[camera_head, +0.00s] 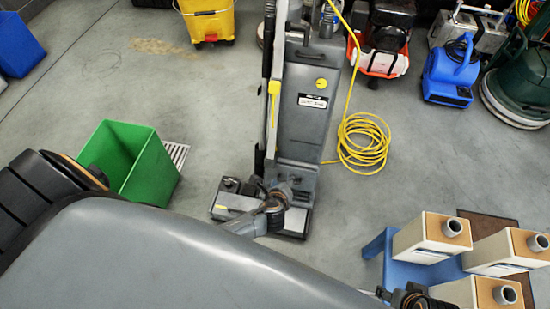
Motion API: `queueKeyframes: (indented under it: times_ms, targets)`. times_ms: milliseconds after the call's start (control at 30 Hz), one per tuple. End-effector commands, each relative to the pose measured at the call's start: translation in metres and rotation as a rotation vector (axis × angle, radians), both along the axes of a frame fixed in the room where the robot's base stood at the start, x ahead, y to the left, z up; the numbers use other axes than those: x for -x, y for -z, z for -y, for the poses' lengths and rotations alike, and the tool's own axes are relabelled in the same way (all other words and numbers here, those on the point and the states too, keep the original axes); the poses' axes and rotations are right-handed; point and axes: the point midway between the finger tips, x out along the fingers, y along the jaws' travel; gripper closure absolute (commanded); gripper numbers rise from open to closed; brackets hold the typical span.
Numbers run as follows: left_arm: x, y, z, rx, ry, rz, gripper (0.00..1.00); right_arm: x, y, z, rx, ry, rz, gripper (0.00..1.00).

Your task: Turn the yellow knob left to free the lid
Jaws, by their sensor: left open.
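A round yellow knob (321,83) sits on the upper front of an upright grey floor machine (304,125), above a small label. The lid is not clearly distinguishable from the rest of the body. My left gripper (283,190) is open, low in front of the machine near its base, well below the knob and apart from it. Its fingers are small and dark against the machine. My large grey arm link hides part of the foreground. A dark part of mine with an orange ring shows at the bottom edge, right of centre; whether its jaws are open is unclear.
A green bin (131,160) stands left of the machine by a floor grate. A coiled yellow cord (363,140) lies to its right. A blue stand (376,245) and beige boxes (425,238) fill the lower right. Other cleaning machines line the back.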

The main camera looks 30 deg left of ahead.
Motion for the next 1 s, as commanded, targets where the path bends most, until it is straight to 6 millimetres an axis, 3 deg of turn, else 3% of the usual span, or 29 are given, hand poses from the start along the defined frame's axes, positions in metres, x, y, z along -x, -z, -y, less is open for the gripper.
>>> queueKeyframes:
  times_ms: [333,1000]
  targets:
    - [0.026,0.025,-0.006,0.127,-0.095,-0.062,0.47,0.0,-0.01,0.0,0.0,0.0,0.0,0.41]
    - [0.03,0.028,-0.007,0.143,-0.107,-0.07,0.47,0.0,-0.009,0.0,0.0,0.0,-0.001,0.41]
